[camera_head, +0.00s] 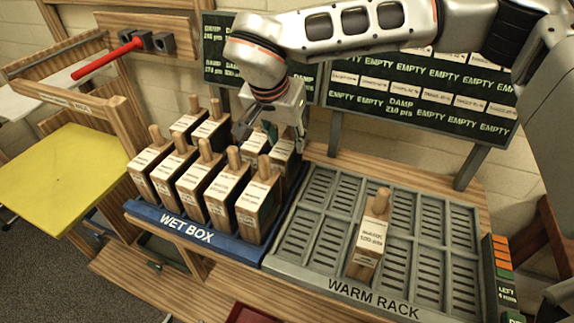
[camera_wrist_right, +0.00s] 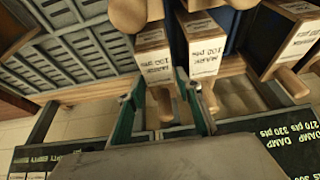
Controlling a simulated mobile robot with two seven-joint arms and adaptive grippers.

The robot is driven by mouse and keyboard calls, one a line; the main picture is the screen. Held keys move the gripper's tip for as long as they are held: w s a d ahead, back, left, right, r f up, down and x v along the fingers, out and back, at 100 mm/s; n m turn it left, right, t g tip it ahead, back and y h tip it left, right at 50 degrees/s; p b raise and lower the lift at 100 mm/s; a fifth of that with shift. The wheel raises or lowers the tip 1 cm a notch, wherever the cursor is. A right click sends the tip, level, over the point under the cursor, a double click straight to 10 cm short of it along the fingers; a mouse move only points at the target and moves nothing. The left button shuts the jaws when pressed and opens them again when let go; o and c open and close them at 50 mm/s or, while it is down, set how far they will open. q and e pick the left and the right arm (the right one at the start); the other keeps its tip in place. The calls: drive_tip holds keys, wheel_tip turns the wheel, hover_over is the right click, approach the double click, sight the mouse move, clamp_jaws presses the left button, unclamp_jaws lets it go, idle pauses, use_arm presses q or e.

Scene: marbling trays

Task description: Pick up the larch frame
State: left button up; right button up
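Several wooden block-shaped frames with peg handles stand in the blue wet box (camera_head: 190,228). Their labels are too small or blurred for me to tell which is the larch frame. My right gripper (camera_head: 262,126) is over the back right of the wet box, among the rear frames. In the right wrist view its green fingers (camera_wrist_right: 160,98) are apart, with a wooden peg handle between them; I cannot tell whether they touch it. Two labelled frames (camera_wrist_right: 153,63) (camera_wrist_right: 206,50) stand close together just beyond the fingers. My left gripper is not in view.
One frame (camera_head: 370,240) stands on the grey warm rack (camera_head: 330,282); the rack's other slots look empty. Dark score boards (camera_head: 420,90) stand behind. A yellow panel (camera_head: 65,180) and a red-handled tool (camera_head: 105,60) are at left. Neighbouring frames crowd my right gripper.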

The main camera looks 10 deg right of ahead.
sight(287, 142)
drive_tip(key=shift+x, duration=0.9)
clamp_jaws()
drive_tip(key=shift+r, duration=0.15)
wheel_tip(287, 142, up, 19)
drive_tip(key=p, duration=0.1)
drive_tip(key=shift+p, duration=0.4)
